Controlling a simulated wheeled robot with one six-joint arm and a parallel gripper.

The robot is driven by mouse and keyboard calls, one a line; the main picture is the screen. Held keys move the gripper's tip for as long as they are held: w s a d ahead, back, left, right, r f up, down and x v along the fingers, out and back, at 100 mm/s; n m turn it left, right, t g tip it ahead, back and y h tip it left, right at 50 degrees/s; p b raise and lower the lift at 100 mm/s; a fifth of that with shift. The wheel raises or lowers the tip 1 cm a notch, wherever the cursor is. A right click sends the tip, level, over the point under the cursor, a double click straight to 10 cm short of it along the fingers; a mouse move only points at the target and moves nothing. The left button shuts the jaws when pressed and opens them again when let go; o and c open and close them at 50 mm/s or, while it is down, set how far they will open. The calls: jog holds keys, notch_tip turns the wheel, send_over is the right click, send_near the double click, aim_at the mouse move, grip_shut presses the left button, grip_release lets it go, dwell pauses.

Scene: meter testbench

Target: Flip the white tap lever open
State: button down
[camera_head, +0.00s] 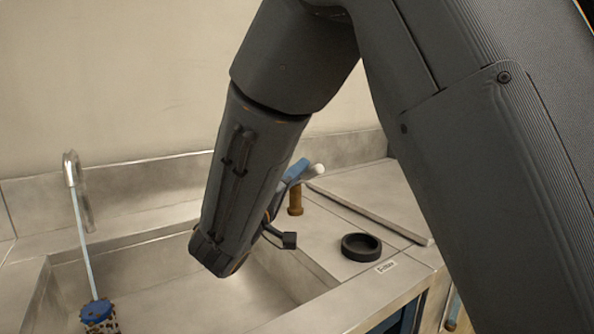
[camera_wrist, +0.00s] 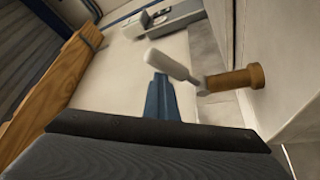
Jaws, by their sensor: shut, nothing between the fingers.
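The white tap lever (camera_wrist: 172,66) slants across the middle of the wrist view, with its lower right end near the brass-coloured tap body (camera_wrist: 235,78). In the head view the lever's white end (camera_head: 318,169) shows beside my gripper, above the upright brass tap (camera_head: 295,200). My gripper (camera_head: 297,170) has blue fingers that are together with nothing between them. In the wrist view the fingers (camera_wrist: 160,84) point up at the lever, their tips just below it; I cannot tell whether they touch. My arm hides part of the tap area in the head view.
A steel sink basin (camera_head: 160,285) lies left of the tap. A black ring (camera_head: 361,246) and a small label (camera_head: 386,267) are on the counter at right. A blue-topped object (camera_head: 98,311) stands in the sink at left. A wooden bar (camera_wrist: 50,85) shows in the wrist view.

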jog(key=shift+s+d+f, duration=0.1)
jog(key=shift+d+f, duration=0.1)
jog(key=shift+f, duration=0.15)
jog(key=s+a, duration=0.5)
jog(key=a, duration=0.3)
jog(key=shift+s+b, duration=0.2)
jog(key=shift+b, duration=0.2)
